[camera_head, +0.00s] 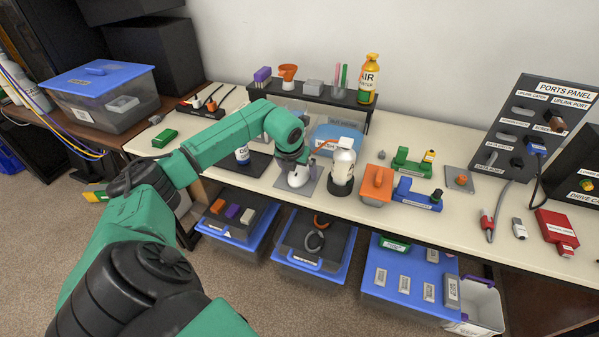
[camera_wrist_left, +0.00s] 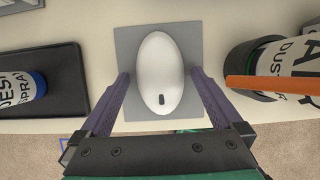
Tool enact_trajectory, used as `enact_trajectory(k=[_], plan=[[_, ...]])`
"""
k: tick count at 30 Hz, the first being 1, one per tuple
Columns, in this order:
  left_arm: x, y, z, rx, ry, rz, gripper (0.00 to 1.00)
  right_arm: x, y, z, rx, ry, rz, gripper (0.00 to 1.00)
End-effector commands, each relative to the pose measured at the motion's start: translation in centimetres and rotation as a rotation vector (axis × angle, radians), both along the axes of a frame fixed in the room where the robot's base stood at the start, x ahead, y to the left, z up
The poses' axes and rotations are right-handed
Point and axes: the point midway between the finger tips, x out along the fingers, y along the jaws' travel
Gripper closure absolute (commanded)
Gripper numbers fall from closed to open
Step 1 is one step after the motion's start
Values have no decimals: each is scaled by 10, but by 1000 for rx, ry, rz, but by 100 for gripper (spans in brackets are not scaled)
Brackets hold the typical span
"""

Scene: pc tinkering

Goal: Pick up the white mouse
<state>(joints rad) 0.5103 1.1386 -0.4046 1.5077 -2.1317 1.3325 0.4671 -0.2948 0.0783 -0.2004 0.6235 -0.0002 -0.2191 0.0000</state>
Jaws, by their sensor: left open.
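The white mouse (camera_wrist_left: 160,72) lies on a grey square pad (camera_wrist_left: 205,40) near the table's front edge. In the head view the mouse (camera_head: 299,176) shows just below my left gripper (camera_head: 292,165), partly covered by it. In the left wrist view my left gripper (camera_wrist_left: 160,88) is open, with one purple-grey finger on each side of the mouse's near half. Small gaps show between the fingers and the mouse. My right gripper is in neither view.
An air duster can (camera_head: 342,168) with an orange nozzle tube stands close on the right. A raised shelf (camera_head: 312,94) is behind. Blue-lidded bins (camera_head: 318,262) sit below the table's front.

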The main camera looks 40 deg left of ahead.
Motion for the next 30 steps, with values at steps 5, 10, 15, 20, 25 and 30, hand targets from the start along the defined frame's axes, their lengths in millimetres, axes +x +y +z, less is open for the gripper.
enact_trajectory(k=[5, 10, 15, 20, 25, 30], plan=[[0, 0, 0, 0, 0, 0, 46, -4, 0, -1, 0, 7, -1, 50], [0, 0, 1, -1, 0, 1, 82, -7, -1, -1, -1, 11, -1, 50], [0, 0, 1, -1, -1, 1, 82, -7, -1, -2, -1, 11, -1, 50], [-4, -1, 12, 1, -3, 1, 82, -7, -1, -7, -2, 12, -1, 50], [-3, -1, 43, 0, -5, 0, 82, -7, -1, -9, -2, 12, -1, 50], [-7, -2, 72, 2, -2, 0, 82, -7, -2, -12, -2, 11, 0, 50]])
